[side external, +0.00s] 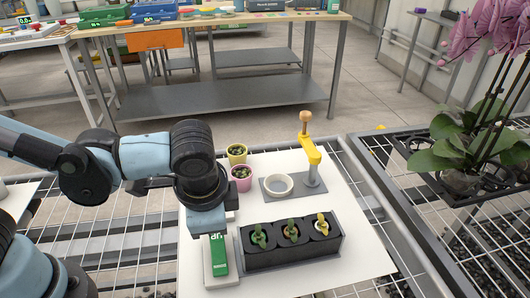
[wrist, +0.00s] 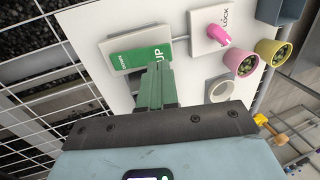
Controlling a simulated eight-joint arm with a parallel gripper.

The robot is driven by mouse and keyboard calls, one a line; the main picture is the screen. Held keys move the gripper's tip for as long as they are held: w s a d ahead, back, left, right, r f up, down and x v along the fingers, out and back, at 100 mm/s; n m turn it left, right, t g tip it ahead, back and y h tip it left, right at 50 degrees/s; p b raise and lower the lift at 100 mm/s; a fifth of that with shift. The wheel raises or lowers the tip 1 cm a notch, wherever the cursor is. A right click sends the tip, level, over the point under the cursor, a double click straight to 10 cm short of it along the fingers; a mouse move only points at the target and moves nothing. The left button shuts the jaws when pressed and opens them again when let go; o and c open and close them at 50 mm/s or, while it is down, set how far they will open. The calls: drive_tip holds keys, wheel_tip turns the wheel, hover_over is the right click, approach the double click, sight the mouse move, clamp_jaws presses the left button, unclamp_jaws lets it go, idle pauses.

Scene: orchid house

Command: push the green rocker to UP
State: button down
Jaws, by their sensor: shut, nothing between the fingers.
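The green rocker (side external: 219,258) sits on a white base plate (side external: 222,283) at the near left of the white board. In the wrist view the rocker (wrist: 136,59) shows the word UP at its right end and small lettering at its left end. My gripper (wrist: 157,67) is shut and empty, its green fingers together. Its tips overlap the rocker's near edge close to the UP end; I cannot tell whether they touch. In the side view my wrist stands over the rocker's far end and hides the fingertips.
A pink lever marked LOCK (wrist: 219,35) stands beside the rocker. Pink (side external: 241,179) and yellow (side external: 237,154) pots stand behind. A black tray of plants (side external: 290,259) is close on the right. A white ring (side external: 278,186) and a yellow-armed post (side external: 312,160) stand farther back.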

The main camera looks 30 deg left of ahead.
sight(216, 239)
drive_tip(key=shift+x, duration=1.8)
drive_tip(key=shift+w+a+f+g+h, duration=0.1)
drive_tip(key=shift+w+a+g+h, duration=0.05)
drive_tip(key=shift+g+h, duration=0.35)
drive_tip(key=shift+w+a+f+g+h, duration=0.1)
drive_tip(key=shift+w+a+g+h, duration=0.1)
drive_tip(key=shift+g+h, duration=0.2)
drive_tip(key=shift+w+a+f, duration=0.2)
drive_tip(key=shift+w+f, duration=0.05)
drive_tip(key=shift+f, duration=0.1)
drive_tip(key=shift+s+d, duration=0.1)
drive_tip(key=shift+s, duration=0.05)
drive_tip(key=shift+s+d+r, duration=0.3)
drive_tip(key=shift+s+d, duration=0.1)
wheel_tip(216, 239, up, 14)
drive_tip(key=w+a, duration=0.2)
drive_tip(key=shift+w+a+f, duration=0.2)
drive_tip(key=shift+w, duration=0.05)
